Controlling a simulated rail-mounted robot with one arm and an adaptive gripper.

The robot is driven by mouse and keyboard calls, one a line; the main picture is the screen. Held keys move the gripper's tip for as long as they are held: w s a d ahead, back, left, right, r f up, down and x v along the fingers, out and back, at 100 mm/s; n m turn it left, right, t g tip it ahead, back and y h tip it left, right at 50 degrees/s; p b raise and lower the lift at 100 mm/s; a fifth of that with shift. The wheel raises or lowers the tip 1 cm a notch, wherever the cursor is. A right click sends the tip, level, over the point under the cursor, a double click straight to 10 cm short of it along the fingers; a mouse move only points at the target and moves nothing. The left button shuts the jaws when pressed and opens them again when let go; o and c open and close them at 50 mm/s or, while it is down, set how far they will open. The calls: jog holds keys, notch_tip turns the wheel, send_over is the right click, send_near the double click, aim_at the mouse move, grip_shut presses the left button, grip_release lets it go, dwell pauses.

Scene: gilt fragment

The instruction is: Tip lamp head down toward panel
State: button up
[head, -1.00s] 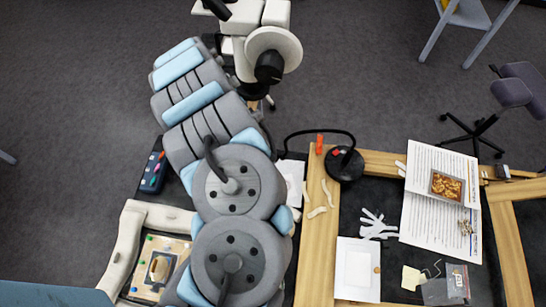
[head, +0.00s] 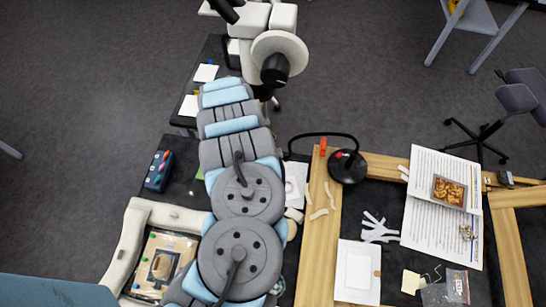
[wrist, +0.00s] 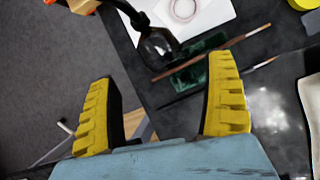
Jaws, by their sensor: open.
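The black desk lamp has a round base (head: 347,168) with a red spot, and its thin arm (head: 322,134) bends left. Its lamp head is hidden or hard to make out in the head view. In the wrist view, a dark, glossy lamp head (wrist: 160,44) hangs from a black arm beyond my fingertips, roughly in line with the gap. My gripper (wrist: 163,92) is open and empty, its yellow ribbed fingers wide apart. It is hidden by my arm in the head view. The panel (head: 160,262) lies lower left inside a pale padded surround (head: 124,245).
In the wrist view, a white sheet (wrist: 205,12), a dark green block (wrist: 190,78) and a thin brush (wrist: 225,48) lie near the lamp head. A blue box (head: 158,170) stands above the padded surround. A wooden frame (head: 318,235) with papers lies right.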

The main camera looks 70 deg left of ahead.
jog(key=shift+p+x, duration=0.45)
jog(key=shift+x, duration=2)
jog(key=shift+w+d+f, duration=0.15)
jog(key=shift+f, duration=0.4)
jog(key=c, duration=1.2)
